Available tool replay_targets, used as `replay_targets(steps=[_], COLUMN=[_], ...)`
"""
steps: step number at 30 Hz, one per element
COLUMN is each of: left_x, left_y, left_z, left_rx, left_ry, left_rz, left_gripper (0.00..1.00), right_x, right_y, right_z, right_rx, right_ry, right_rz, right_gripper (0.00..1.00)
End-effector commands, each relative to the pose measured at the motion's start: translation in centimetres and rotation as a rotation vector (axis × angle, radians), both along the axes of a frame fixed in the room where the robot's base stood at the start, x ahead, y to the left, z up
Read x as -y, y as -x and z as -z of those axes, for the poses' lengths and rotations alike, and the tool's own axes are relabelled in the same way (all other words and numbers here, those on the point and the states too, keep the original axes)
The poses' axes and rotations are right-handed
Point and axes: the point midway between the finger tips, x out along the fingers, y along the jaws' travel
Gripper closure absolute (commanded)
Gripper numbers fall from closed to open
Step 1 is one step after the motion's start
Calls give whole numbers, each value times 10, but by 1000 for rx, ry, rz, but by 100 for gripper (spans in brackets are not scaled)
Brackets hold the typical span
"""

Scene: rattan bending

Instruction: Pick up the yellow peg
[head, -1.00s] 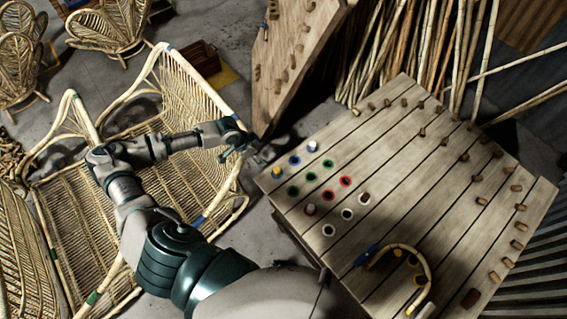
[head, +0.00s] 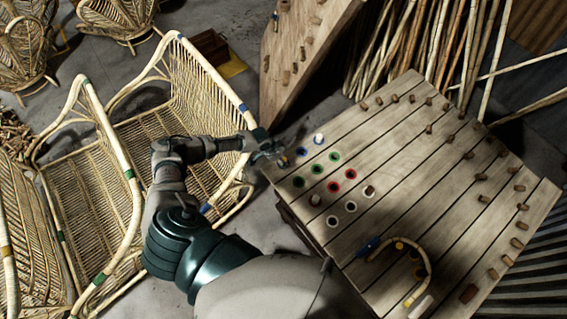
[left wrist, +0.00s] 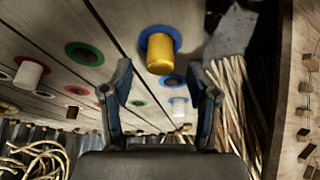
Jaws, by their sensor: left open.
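The yellow peg (left wrist: 160,52) stands in a blue-ringed hole of the plank table, in the left wrist view. In the head view it is a small yellow spot (head: 283,161) at the table's left corner, partly hidden by my left gripper (head: 274,152). My left gripper is open and empty at that corner. In the left wrist view its two fingers (left wrist: 160,82) show apart, with the peg in line with the gap between them. No contact with the peg shows. My right gripper is not in view.
White pegs (head: 318,138) (head: 315,200) stand near the yellow peg, among green, red and white-ringed holes. A bent rattan piece (head: 410,248) lies at the table's near side. Wooden pegs (head: 483,177) dot the planks. A rattan bench (head: 200,105) stands left of the table.

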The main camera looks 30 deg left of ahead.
Motion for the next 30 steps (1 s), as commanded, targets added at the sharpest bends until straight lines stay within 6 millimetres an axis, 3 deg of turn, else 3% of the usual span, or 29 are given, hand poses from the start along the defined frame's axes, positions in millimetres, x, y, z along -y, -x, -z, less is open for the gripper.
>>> replay_targets(steps=[3, 11, 15, 18, 30], left_x=[3, 4, 4, 4, 3], left_y=[-4, -4, -4, -4, -4], left_z=[12, 14, 14, 15, 11], left_rx=[0, 1, 0, 0, 1], left_ry=[1, -1, -1, -1, 1], left_rz=[-2, -2, -1, -1, -1], left_gripper=[41, 41, 76, 96, 96], right_x=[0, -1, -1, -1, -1], right_y=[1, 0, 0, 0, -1], right_z=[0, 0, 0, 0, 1], right_rx=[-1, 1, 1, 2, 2], right_ry=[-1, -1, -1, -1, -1], right_rz=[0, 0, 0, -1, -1], right_gripper=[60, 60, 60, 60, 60])
